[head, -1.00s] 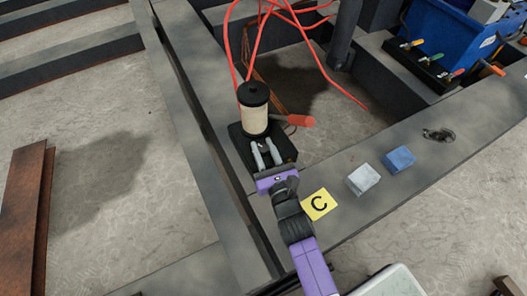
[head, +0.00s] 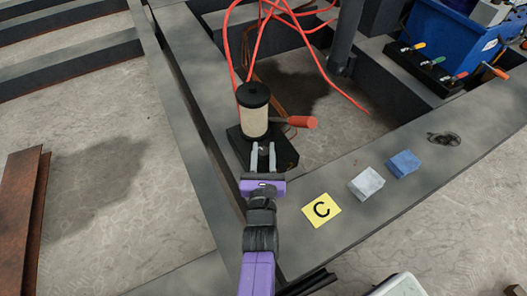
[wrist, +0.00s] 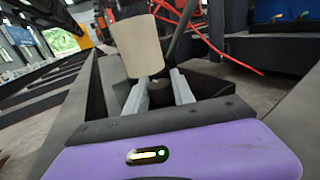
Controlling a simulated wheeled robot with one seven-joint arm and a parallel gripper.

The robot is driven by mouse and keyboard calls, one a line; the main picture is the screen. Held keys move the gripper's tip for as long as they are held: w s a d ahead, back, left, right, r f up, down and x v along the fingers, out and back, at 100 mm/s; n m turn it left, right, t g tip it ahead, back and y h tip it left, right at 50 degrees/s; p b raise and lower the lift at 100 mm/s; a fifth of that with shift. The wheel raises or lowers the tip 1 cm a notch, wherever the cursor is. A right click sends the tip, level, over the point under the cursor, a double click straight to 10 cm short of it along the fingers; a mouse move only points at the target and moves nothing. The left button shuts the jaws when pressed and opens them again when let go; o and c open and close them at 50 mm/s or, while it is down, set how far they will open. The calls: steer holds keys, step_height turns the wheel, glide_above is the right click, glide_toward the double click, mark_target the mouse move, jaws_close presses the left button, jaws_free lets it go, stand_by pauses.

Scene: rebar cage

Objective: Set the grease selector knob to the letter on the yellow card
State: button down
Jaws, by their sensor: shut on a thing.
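The yellow card (head: 321,210) lies flat on the grey beam and shows a black letter C. The grease unit has a black base (head: 284,150) and a cream cylinder (head: 254,119) with a black lid. A red handle (head: 301,122) sticks out to its right. My gripper (head: 263,146) is at the front of the base, its two grey fingers pointing away at the unit. In the wrist view the fingers (wrist: 161,84) are shut on the dark selector knob (wrist: 159,86), below the cylinder. The knob's letters and pointer cannot be read.
A grey block (head: 366,184), a blue block (head: 403,163) and a dark coiled piece (head: 444,139) lie on the beam to the right. Red hoses (head: 305,45) hang behind the unit. A blue bin (head: 458,38) stands at the back right.

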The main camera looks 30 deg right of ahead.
steer(key=m+g+h, duration=0.6)
steer(key=g+h, duration=0.1)
steer(key=shift+w+m, duration=0.15)
steer(key=shift+m, duration=0.25)
steer(key=shift+f+m+g+h, duration=0.1)
steer(key=shift+m+g+h, duration=0.45)
steer(key=shift+m+g, duration=0.9)
steer(key=shift+m+g+h, duration=0.55)
steer(key=shift+m+g, duration=0.2)
steer(key=shift+g, duration=1.4)
steer(key=shift+a+m+g, duration=0.1)
steer(key=shift+m+g, duration=0.5)
steer(key=shift+g, duration=0.2)
steer(key=c, duration=1.1)
jaws_free()
steer(key=shift+s, duration=0.2)
